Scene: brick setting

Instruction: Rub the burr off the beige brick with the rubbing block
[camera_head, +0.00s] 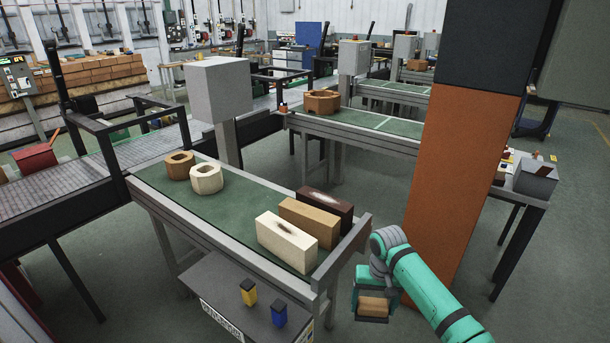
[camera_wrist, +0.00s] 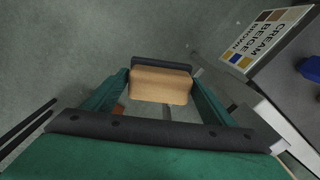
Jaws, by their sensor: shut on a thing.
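The beige brick (camera_head: 308,220) is the middle one of three bricks standing side by side at the right end of the green-topped bench (camera_head: 232,216). Its top shows a faint brownish mark; I cannot clearly make out a burr. My gripper (camera_head: 372,304) is off the bench's right end, lower than the bricks and apart from them. It is shut on a tan block (camera_head: 374,307), which also shows between the fingers in the wrist view (camera_wrist: 160,86). I take this to be the rubbing block.
A cream brick (camera_head: 286,242) with a dark mark stands in front, a dark brown brick (camera_head: 325,208) behind. A low shelf (camera_head: 225,290) holds a yellow block (camera_head: 248,291) and a blue block (camera_head: 279,313). A colour sign (camera_wrist: 262,38) reads CREAM, BEIGE, BROWN. An orange column (camera_head: 460,190) stands right.

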